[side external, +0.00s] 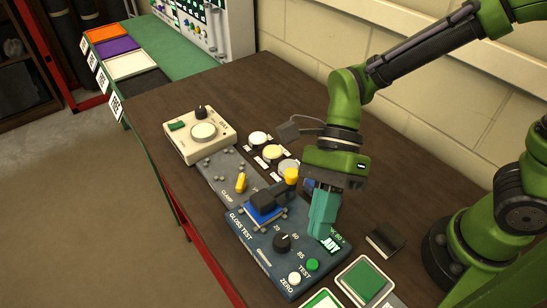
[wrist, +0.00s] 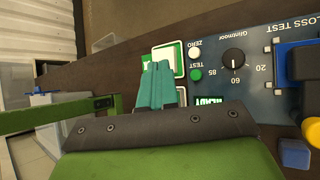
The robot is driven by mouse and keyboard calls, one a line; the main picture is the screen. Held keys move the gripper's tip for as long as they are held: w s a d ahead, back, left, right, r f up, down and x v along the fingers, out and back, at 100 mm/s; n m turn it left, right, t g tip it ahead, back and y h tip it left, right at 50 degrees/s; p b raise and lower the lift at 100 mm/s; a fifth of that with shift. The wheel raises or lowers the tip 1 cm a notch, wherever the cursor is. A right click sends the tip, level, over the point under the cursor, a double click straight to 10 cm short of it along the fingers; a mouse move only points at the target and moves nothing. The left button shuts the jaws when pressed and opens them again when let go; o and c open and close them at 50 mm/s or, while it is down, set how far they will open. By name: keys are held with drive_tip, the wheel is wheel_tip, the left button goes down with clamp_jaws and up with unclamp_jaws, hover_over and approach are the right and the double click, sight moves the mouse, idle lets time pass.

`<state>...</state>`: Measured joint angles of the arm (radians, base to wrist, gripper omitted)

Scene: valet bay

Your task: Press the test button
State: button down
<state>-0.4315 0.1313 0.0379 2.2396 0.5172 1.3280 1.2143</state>
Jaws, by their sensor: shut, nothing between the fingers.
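The test button (side external: 313,264) is a round green button on the blue gloss test panel (side external: 262,248), beside the TEST label. It also shows in the wrist view (wrist: 196,75), just right of my fingers. The white zero button (side external: 294,278) sits beside it and also shows in the wrist view (wrist: 194,53). My gripper (side external: 320,234) is shut and empty, its teal fingers pointing down near the lit READY display (side external: 331,243). In the wrist view, my fingertips (wrist: 157,65) appear left of the test button, apart from it. Their height above the panel is hard to tell.
A black dial (side external: 282,242) and a blue block under a black clamp (side external: 264,208) are on the panel. Green pads in white frames (side external: 366,280) lie at the table's near end. A small dark box (side external: 385,240) stands to the right. A cream dial box (side external: 200,135) stands farther back.

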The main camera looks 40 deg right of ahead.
sight(312, 264)
drive_tip(key=shift+r+m, duration=0.1)
drive_tip(key=shift+m, duration=0.3)
drive_tip(key=shift+f, duration=4.45)
drive_tip(key=shift+f, duration=0.4)
drive_tip(key=shift+f, duration=0.4)
drive_tip(key=shift+r, duration=0.85)
drive_tip(key=shift+r, duration=0.1)
